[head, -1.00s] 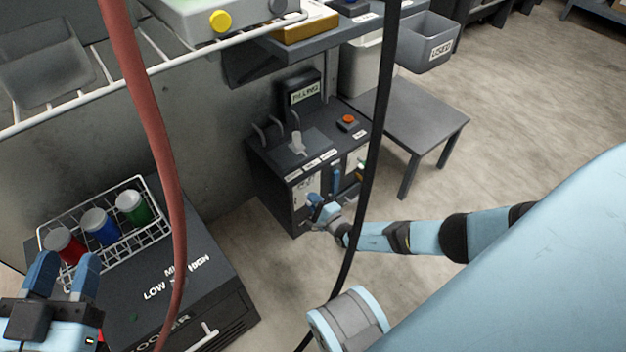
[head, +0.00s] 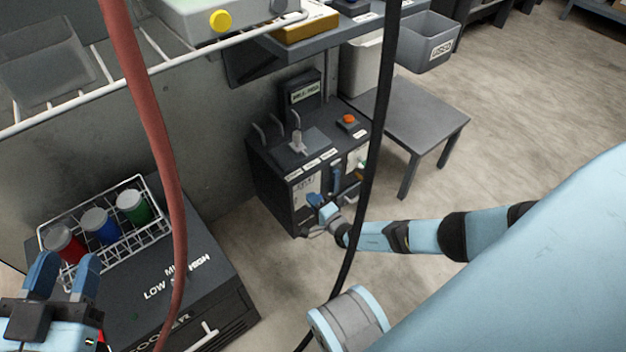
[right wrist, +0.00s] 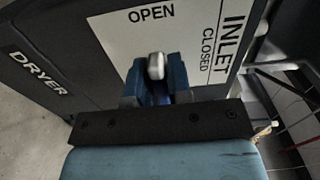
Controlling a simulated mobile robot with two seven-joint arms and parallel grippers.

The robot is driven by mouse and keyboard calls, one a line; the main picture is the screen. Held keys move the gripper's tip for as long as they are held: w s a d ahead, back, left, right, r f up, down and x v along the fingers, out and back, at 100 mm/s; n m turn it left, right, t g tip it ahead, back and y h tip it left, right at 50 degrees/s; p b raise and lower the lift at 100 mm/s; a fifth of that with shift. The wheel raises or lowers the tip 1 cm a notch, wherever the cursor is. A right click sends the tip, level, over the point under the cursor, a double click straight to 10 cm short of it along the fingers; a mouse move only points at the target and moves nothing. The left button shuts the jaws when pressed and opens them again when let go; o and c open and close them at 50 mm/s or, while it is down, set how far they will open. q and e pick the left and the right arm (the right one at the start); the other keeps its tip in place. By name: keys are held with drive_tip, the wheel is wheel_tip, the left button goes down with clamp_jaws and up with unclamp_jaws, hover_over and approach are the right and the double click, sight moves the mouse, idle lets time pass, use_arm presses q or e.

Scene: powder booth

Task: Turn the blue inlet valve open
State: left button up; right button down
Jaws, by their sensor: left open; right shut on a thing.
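The dark dryer unit (head: 268,190) stands on the floor in the middle of the head view. In the right wrist view, its white label (right wrist: 180,28) carries the words OPEN, INLET and CLOSED. My right gripper (head: 318,203) is at the front of the unit. In the right wrist view, its blue fingers (right wrist: 154,80) are closed around the inlet valve's handle (right wrist: 155,66), whose pale rounded end shows between them. The rest of the valve is hidden by the fingers. My left gripper (head: 62,268) is open and empty at lower left, in front of the wire basket.
A wire basket (head: 150,223) with red, blue and green jars sits on the cooler (head: 195,285). A red hose (head: 150,120) and a black cable (head: 378,130) hang across the view. A grey stool-like table (head: 425,115) stands right of the dryer.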

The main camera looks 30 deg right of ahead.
use_arm(q)
drive_tip(key=shift+d+r, duration=0.1)
use_arm(e)
drive_tip(key=c, duration=1.2)
unclamp_jaws()
drive_tip(key=shift+o, duration=0.2)
drive_tip(key=shift+s, duration=0.2)
use_arm(q)
drive_tip(key=shift+s+d+f+n+g+y+p, duration=0.15)
drive_tip(key=shift+s+d+f+n+g+p, duration=0.15)
drive_tip(key=shift+n+p, duration=0.4)
drive_tip(key=shift+s+d+f+n+g+y+p, duration=0.2)
drive_tip(key=shift+s+n+p, duration=0.25)
drive_tip(key=shift+p, duration=0.5)
drive_tip(key=shift+s+d+f+n+g+y+p, duration=0.1)
drive_tip(key=shift+s+d+n+g+p, duration=0.15)
drive_tip(key=shift+n+p, duration=0.45)
use_arm(e)
drive_tip(key=s+d, duration=0.1)
drive_tip(key=s, duration=1.2)
drive_tip(key=shift+s, duration=0.2)
use_arm(q)
drive_tip(key=shift+s+a+r, duration=0.1)
drive_tip(key=shift+r, duration=0.2)
